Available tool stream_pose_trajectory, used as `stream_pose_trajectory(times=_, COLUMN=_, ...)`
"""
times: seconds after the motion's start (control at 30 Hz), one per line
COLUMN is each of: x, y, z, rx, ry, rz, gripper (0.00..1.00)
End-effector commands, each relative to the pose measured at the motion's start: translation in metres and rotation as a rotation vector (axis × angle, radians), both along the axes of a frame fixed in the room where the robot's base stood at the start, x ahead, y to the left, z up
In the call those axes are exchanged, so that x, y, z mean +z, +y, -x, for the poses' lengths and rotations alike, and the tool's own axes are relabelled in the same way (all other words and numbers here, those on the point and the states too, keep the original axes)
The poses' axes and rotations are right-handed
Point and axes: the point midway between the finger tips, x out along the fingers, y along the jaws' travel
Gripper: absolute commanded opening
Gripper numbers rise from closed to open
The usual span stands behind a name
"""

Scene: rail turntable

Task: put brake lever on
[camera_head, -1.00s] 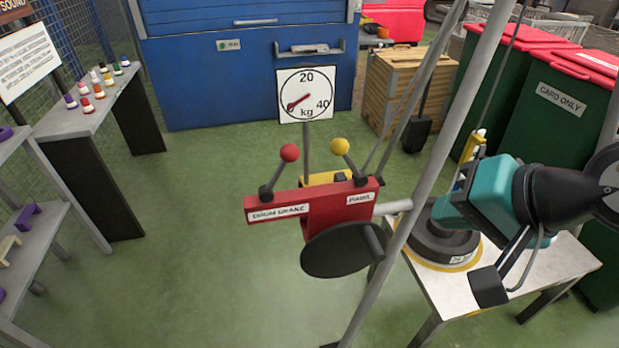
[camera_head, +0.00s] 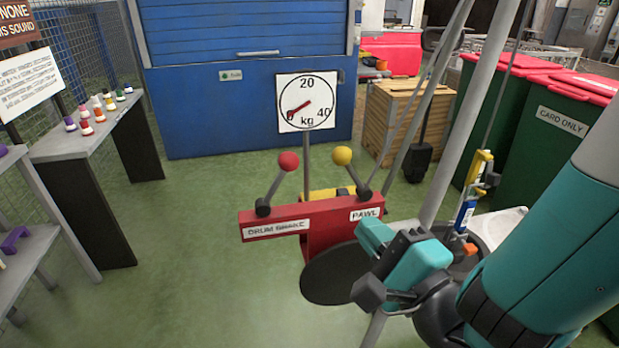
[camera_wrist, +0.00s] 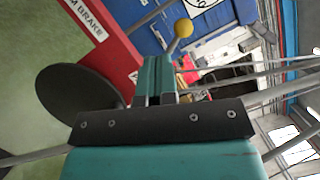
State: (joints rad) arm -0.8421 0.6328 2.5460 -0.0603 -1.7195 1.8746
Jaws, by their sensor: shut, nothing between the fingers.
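The brake lever is a grey rod with a red ball (camera_head: 288,161). It rises from the left end of a red housing (camera_head: 325,222), above the "DRUM BRAKE" label, and leans right. A second lever with a yellow ball (camera_head: 342,155) stands above the "PAWL" label and leans left; it also shows in the wrist view (camera_wrist: 183,27). My gripper (camera_head: 370,230) is shut and empty at the right end of the housing, below the pawl lever. In the wrist view its teal fingers (camera_wrist: 159,65) are together, pointing toward the yellow ball. The red ball is out of the wrist view.
A dark round disc (camera_head: 330,275) sits below the housing. Grey poles (camera_head: 470,115) rise at the right. A kg dial (camera_head: 306,101) stands behind the levers. A bench with small coloured objects (camera_head: 85,128) is at left. The green floor left of the housing is clear.

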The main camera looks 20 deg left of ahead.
Motion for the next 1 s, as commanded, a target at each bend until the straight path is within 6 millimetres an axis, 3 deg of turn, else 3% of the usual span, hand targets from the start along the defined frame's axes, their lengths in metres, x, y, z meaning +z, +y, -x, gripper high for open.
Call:
stream_pose_trajectory(times=0.27, x=0.004, y=0.011, z=-0.011, rx=-0.001, ry=-0.001, rz=0.0, gripper=0.0)
stream_pose_trajectory(times=0.67, x=0.016, y=0.073, z=-0.068, rx=-0.001, ry=0.0, rz=-0.001, gripper=0.0)
stream_pose_trajectory(times=1.0, x=0.026, y=0.102, z=-0.067, rx=0.0, ry=0.002, rz=0.002, gripper=0.0)
